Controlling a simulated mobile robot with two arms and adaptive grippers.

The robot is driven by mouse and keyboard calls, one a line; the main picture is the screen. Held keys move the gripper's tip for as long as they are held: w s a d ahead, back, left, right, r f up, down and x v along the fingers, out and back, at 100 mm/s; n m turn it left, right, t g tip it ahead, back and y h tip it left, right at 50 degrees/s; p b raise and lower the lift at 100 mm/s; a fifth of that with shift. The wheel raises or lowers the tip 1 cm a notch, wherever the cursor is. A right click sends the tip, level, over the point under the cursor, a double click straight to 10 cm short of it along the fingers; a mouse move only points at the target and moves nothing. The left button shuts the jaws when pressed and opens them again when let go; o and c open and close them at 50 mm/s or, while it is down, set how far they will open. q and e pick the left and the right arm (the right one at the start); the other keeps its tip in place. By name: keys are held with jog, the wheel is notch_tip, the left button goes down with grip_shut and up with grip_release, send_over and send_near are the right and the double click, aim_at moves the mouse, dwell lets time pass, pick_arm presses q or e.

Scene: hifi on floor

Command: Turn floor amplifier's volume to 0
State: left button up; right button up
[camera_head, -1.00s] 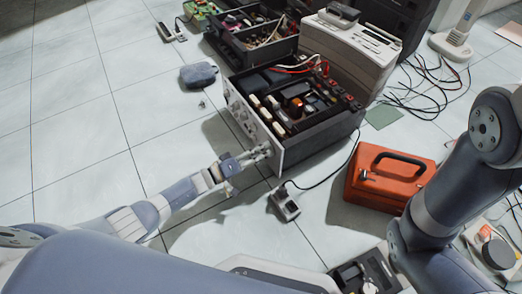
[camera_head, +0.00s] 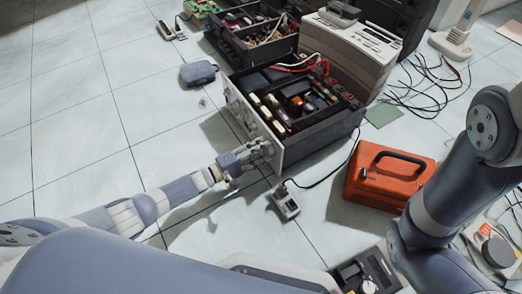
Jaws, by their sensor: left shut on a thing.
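The floor amplifier (camera_head: 318,133) stands on the tiled floor with its top open, showing its inner parts. Its pale front panel (camera_head: 237,105) faces left and carries several round knobs. My left gripper (camera_head: 262,150) is at the near lower end of this panel, its fingers shut on a knob there. The fingers hide that knob, so its setting cannot be read. My right arm (camera_head: 440,195) shows at the right side, but its gripper is not visible.
An orange toolbox (camera_head: 365,195) stands right of the amplifier. A small power box (camera_head: 286,203) lies on the floor nearby with a black cable. Loose cables (camera_head: 425,90) lie at the right. A grey-blue pouch (camera_head: 198,74) lies behind. The left floor is clear.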

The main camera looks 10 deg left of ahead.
pick_arm(q)
jog(key=shift+n, duration=0.3)
jog(key=o, duration=1.1)
jog(key=shift+c, duration=0.2)
jog(key=v, duration=1.2)
jog(key=shift+d, duration=0.1)
